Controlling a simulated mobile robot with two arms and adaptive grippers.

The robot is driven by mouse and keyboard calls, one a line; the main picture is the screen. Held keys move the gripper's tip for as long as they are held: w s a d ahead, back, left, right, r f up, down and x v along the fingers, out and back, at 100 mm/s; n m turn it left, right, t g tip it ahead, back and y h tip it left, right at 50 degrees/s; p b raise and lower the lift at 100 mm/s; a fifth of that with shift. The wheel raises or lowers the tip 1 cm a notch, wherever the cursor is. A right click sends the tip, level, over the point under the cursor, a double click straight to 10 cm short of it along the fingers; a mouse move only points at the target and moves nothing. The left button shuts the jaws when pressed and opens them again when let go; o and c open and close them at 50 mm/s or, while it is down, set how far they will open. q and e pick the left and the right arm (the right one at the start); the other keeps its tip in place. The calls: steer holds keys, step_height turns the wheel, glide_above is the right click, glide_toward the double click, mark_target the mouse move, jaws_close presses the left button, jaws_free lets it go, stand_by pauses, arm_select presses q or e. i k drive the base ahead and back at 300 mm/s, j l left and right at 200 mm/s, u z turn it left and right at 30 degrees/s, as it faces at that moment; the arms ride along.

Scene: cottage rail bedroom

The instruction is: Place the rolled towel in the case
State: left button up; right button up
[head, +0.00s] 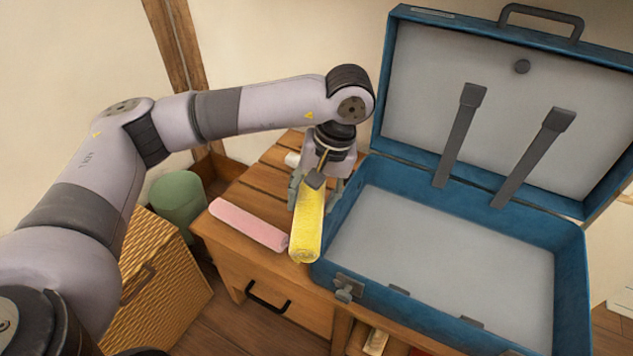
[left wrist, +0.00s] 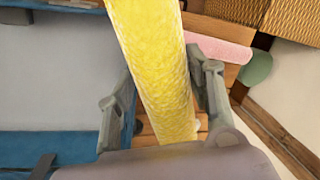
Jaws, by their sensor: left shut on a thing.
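A yellow rolled towel (head: 307,232) is in my left gripper (head: 318,192), beside the left wall of the case. The fingers are shut on it from both sides; in the left wrist view the towel (left wrist: 158,70) runs between the two fingers (left wrist: 165,105). A pink rolled towel (head: 248,223) lies on the wooden table, left of the yellow one; it also shows in the left wrist view (left wrist: 218,47). The blue case (head: 450,323) stands open on the table, its lid raised at the back and its grey inside empty. My right gripper is not in view.
The wooden table (head: 262,178) has a drawer with a black handle. A green bin (head: 178,200) and a woven basket (head: 160,275) stand on the left. A small white thing (head: 292,159) lies behind my gripper. The case's wall and latch (head: 346,286) stand close to the yellow towel.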

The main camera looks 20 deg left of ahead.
mark_target(442, 262)
steer(key=k+l, duration=0.1)
steer(key=l, duration=0.65)
steer(key=l+u, duration=0.1)
steer(key=l, duration=0.65)
steer(key=i+l, duration=0.2)
steer(key=l, duration=0.25)
steer(key=i, duration=0.2)
